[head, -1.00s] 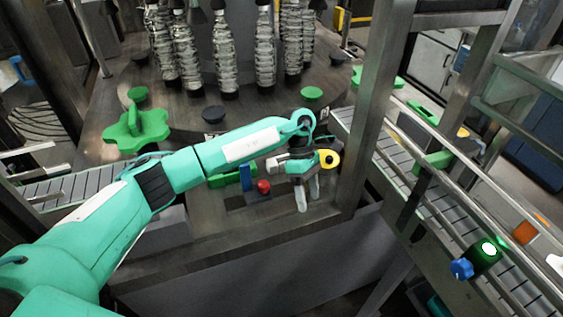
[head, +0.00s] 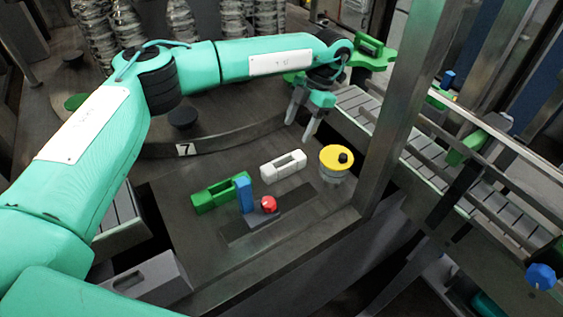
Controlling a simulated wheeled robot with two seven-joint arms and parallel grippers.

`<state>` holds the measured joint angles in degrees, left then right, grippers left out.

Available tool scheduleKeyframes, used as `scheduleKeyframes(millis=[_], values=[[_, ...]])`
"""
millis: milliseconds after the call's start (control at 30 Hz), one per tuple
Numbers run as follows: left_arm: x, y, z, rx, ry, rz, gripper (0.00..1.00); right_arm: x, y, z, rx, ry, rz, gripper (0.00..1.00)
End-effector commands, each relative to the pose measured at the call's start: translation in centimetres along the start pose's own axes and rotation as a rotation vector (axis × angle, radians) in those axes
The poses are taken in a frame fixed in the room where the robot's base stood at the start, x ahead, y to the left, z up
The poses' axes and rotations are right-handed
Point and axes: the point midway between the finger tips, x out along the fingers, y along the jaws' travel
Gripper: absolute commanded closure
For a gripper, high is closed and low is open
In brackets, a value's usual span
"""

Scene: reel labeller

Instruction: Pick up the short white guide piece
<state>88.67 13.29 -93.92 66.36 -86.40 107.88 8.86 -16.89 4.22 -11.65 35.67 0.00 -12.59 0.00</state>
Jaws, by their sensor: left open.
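The short white guide piece (head: 283,165) lies on the dark machine deck, a small block with a slot in its top. My left gripper (head: 301,124) is open and empty. Its two fingers point down above the deck, beyond the white piece and slightly to its right, apart from it. My right gripper does not show.
A metal post (head: 408,110) rises further right, beside the conveyor (head: 430,172).

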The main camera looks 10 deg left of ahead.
Motion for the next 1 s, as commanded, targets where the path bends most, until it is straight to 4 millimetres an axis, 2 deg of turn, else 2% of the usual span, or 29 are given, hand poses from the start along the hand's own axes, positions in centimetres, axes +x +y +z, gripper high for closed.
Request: scheduleKeyframes(millis=[100, 333, 567, 700, 1000], values=[[2.1, 0.0, -0.3, 0.002, 0.005, -0.005, 0.38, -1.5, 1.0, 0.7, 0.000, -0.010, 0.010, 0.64], [6.2, 0.0, -0.2, 0.002, 0.003, -0.004, 0.38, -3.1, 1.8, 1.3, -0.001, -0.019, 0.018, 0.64], [7.7, -0.1, -0.1, 0.003, 0.002, -0.004, 0.38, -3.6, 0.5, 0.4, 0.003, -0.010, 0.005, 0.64], [8.8, 0.0, -0.2, 0.003, 0.003, -0.004, 0.38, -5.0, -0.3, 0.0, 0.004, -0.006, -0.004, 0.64], [12.2, 0.1, 0.0, 0.003, 0.001, -0.005, 0.38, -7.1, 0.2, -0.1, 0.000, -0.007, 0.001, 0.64]])
